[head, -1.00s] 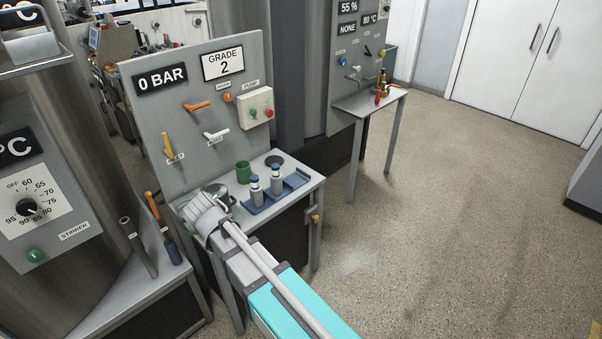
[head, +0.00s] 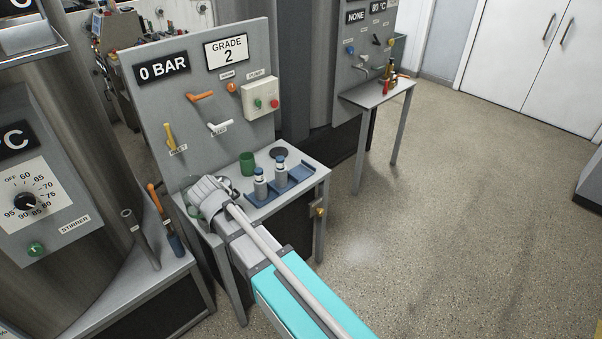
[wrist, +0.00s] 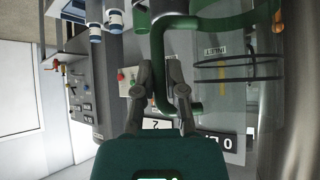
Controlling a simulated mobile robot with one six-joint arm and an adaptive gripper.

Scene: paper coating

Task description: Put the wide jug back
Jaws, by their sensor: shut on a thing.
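My gripper (head: 208,196) is over the left end of the grey bench in the head view and mostly hides what it holds. In the wrist view my gripper (wrist: 162,88) is shut on a green handle, which seems to belong to the wide jug (wrist: 228,22). The jug looks clear, with a green band and dark rings, and the INLET label shows through it. I cannot tell whether the jug touches the bench.
A blue tray (head: 254,202) with two blue-capped bottles sits on the bench (head: 312,177). A green cup (head: 247,164) stands behind it. The panel (head: 158,108) rises behind, with levers and a pump box (head: 260,98). Two tools stand on the left bench.

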